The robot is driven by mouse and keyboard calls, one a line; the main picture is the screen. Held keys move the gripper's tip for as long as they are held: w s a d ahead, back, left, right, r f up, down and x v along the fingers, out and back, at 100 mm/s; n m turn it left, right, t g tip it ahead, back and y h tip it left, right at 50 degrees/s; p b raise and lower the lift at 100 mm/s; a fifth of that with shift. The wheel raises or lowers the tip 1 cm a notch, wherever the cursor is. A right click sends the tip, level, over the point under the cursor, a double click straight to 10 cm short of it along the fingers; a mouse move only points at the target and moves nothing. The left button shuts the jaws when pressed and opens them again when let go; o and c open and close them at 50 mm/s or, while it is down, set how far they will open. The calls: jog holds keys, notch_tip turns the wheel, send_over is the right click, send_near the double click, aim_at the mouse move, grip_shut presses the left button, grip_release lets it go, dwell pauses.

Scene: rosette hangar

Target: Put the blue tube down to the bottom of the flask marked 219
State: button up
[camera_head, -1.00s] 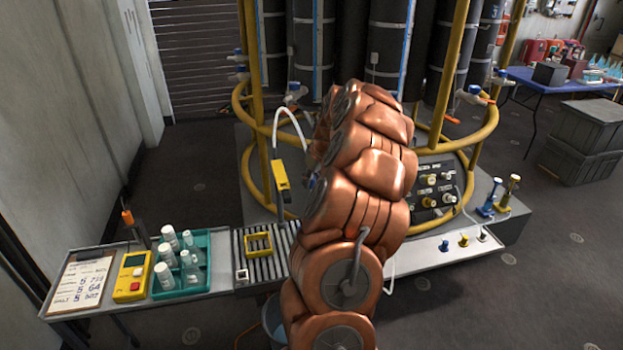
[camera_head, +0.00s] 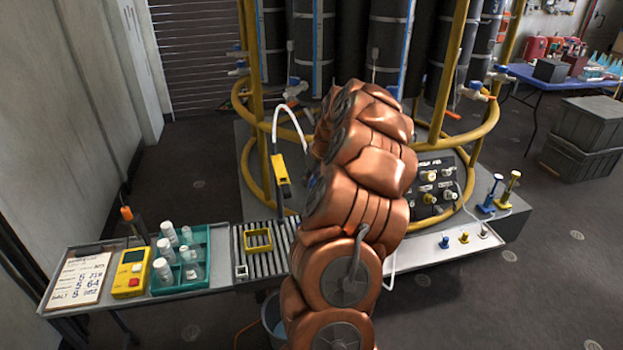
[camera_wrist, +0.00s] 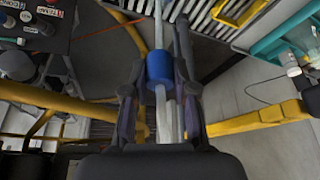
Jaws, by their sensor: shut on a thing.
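In the wrist view my gripper (camera_wrist: 160,78) is shut on the blue tube (camera_wrist: 160,67). Its blue collar sits between the two dark fingers, and a pale, thin length runs through it, up and down the picture. Several white-capped flasks (camera_head: 162,271) stand in a teal rack (camera_head: 208,252) on the left of the bench. Their markings are too small to read, so I cannot tell which is 219. Part of the rack and a clear flask show at the right edge of the wrist view (camera_wrist: 299,77).
A yellow meter (camera_head: 131,273) and a written sheet (camera_head: 80,277) lie left of the rack. A slatted grate with a yellow frame (camera_head: 258,240) lies right of it. Yellow pipe rails (camera_head: 262,160), a yellow-handled hose (camera_head: 281,175) and a valve panel (camera_head: 434,188) stand close to my arm.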

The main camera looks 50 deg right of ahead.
aim_at(312, 187)
jog(key=shift+f+b, duration=0.85)
jog(key=shift+f, duration=0.95)
jog(key=shift+f+b, duration=1.15)
jog(key=shift+f, duration=0.8)
jog(key=shift+f+b, duration=0.3)
jog(key=shift+b, duration=0.1)
jog(key=o, duration=1)
jog(key=o, duration=0.5)
jog(key=shift+o, duration=0.2)
